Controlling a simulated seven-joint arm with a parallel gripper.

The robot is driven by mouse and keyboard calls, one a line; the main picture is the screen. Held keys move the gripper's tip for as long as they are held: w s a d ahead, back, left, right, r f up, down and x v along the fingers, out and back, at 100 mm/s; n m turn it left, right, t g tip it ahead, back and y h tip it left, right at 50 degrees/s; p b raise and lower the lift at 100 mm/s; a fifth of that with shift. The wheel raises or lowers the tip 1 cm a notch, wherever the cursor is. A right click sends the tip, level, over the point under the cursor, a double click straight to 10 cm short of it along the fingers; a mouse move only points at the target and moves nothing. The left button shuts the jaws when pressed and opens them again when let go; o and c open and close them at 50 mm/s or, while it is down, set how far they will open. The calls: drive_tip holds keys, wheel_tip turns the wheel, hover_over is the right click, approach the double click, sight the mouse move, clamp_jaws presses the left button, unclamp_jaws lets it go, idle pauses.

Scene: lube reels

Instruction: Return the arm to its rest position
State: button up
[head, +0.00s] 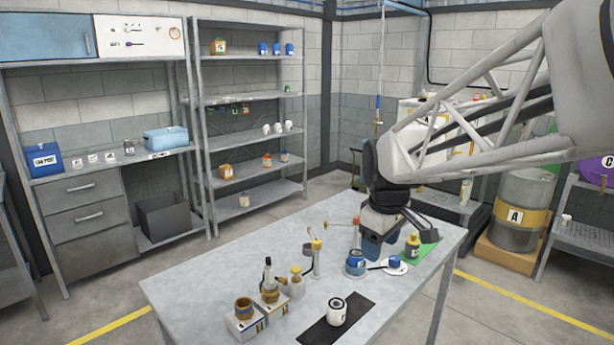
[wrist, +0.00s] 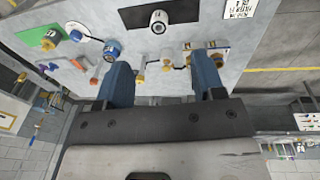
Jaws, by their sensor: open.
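My gripper (head: 376,250) hangs over the back right part of the grey metal table (head: 215,262), with its blue fingers pointing down. In the wrist view my gripper (wrist: 161,68) has its two blue fingers spread apart. Nothing is held between them; the small items seen there appear to be on the table beyond. My arm reaches in from the upper right of the head view. The gripper hides part of the table behind it. A blue can (head: 355,263) stands just in front of the gripper, and a yellow bottle (head: 412,245) stands to its right on a green mat (head: 428,249).
A white canister (head: 337,311) stands on a black mat (head: 318,332). Brown-topped containers (head: 243,308) stand at the front left. A white dish (head: 398,268) lies near the blue can. Shelving (head: 250,100) lines the back wall; a drum (head: 522,205) stands right. The table's left part is clear.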

drive_tip(key=s+d+f+m, duration=0.1)
drive_tip(key=s+m, duration=0.2)
drive_tip(key=s, duration=0.5)
drive_tip(key=s+d+f+m, duration=0.1)
drive_tip(key=s+f+m, duration=0.1)
drive_tip(key=s, duration=0.6)
drive_tip(key=s+d+f+m+t, duration=0.1)
drive_tip(key=s+m, duration=0.3)
drive_tip(key=s, duration=0.4)
drive_tip(key=shift+d+f, duration=0.3)
drive_tip(key=shift+f, duration=0.2)
